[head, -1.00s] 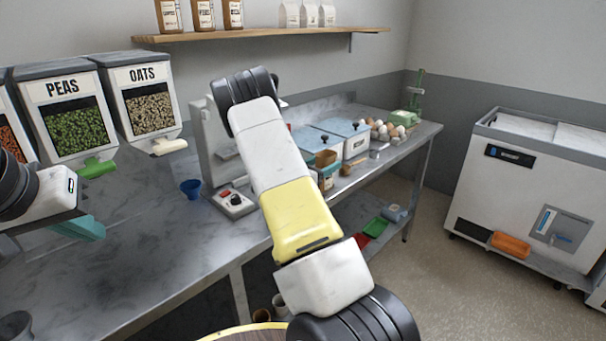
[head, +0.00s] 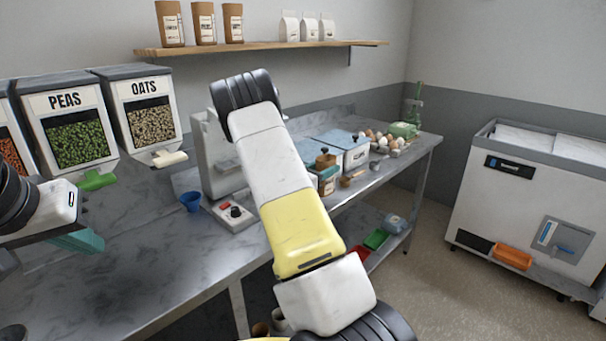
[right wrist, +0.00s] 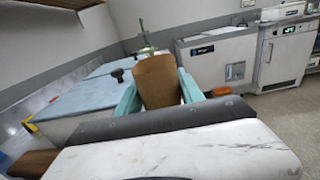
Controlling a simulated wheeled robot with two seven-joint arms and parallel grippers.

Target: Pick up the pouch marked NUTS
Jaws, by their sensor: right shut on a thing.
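In the right wrist view a plain brown pouch (right wrist: 157,80) stands between the teal fingers of my right gripper (right wrist: 157,98), which is shut on it. No lettering shows on this side of it, so I cannot read its mark.
Blue-lidded bins (head: 352,135), eggs (head: 380,140) and a blue cup (head: 191,201) stand on the steel bench (head: 150,270). PEAS (head: 75,140) and OATS (head: 150,122) dispensers hang at left. Brown pouches (head: 205,24) stand on the wall shelf (head: 260,46). A white freezer (head: 520,190) is at right.

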